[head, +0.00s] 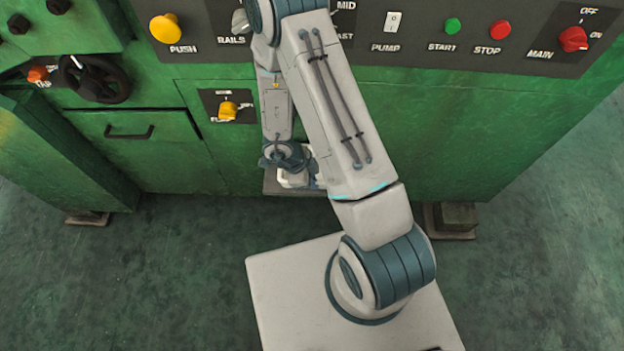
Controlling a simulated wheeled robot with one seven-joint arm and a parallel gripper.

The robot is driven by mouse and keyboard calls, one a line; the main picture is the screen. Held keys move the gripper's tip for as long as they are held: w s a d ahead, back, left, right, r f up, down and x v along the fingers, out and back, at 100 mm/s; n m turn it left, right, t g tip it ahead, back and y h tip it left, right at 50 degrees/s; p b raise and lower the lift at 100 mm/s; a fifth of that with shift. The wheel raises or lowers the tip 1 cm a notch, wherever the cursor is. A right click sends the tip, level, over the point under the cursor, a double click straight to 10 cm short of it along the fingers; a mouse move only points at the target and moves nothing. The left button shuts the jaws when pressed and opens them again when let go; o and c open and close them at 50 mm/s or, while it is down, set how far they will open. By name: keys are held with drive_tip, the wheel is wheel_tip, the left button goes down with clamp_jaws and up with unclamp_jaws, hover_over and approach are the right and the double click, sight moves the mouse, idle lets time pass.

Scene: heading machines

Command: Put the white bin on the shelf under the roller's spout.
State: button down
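My arm reaches down to the front of the green machine (420,130). Its far end, with my gripper (297,180), is low against the machine front, partly behind my own arm links. The fingers cannot be made out, so I cannot tell if they are open or shut. A small grey ledge (271,188), perhaps the shelf, sticks out at the machine's lower edge just below my gripper. I cannot make out a white bin for certain; the small white patch there may be part of my wrist. No spout is clearly visible.
A dark panel along the top carries a yellow push knob (166,28), a green start button (452,26), a red stop button (499,30) and a red main switch (573,38). A black handwheel (96,78) and a drawer (140,140) are at left. Green floor (540,260) is clear at right.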

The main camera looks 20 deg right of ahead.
drive_tip(key=shift+f, duration=0.3)
drive_tip(key=c, duration=1.6)
unclamp_jaws()
drive_tip(key=shift+o, duration=0.2)
drive_tip(key=shift+r, duration=0.1)
drive_tip(key=p+v, duration=0.4)
drive_tip(key=v, duration=0.9)
drive_tip(key=shift+r, duration=0.35)
